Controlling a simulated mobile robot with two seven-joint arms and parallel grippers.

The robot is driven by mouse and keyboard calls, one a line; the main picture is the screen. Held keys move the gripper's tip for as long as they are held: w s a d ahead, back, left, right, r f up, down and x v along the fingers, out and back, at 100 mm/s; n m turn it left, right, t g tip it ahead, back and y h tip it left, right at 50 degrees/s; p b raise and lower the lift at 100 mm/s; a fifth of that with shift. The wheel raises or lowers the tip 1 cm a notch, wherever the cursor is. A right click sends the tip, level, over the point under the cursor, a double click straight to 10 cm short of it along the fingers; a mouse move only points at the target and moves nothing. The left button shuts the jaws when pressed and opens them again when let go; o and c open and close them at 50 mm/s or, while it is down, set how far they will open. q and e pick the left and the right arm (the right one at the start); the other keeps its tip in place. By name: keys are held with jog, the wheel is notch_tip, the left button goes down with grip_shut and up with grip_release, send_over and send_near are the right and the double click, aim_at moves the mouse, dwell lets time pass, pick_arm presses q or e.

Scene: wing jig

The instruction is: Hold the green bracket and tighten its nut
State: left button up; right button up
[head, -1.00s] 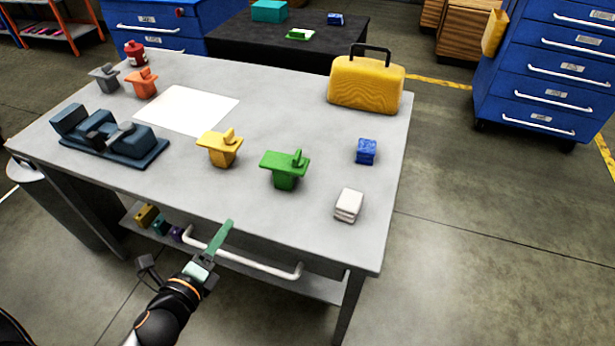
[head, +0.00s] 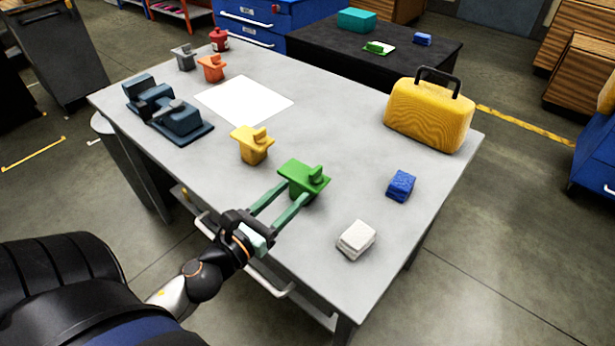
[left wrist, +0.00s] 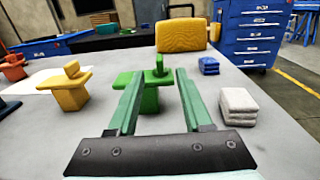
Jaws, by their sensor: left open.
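The green bracket (head: 304,179) stands upright on the grey table, with a flat top plate and a raised knob on it. It also shows in the left wrist view (left wrist: 150,98). My left gripper (head: 284,198) is open, with its two long green fingers pointing at the bracket. In the left wrist view the fingers (left wrist: 158,92) are spread and the bracket's stem shows between them. I cannot tell whether they touch it. No separate nut can be told apart. My right gripper is not in view.
A yellow bracket (head: 252,144) stands left of the green one. A blue block (head: 401,185) and white blocks (head: 356,239) lie to the right. A yellow case (head: 430,115) stands at the back right. A dark fixture (head: 168,112) and a white sheet (head: 243,101) are farther left.

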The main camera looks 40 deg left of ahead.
aim_at(321, 165)
pick_arm(q)
jog(key=w+p, duration=0.2)
jog(key=w, duration=1)
jog(key=shift+w+d, duration=0.15)
jog(key=shift+c, duration=0.2)
grip_shut()
dwell(0.6)
dwell(0.4)
grip_release()
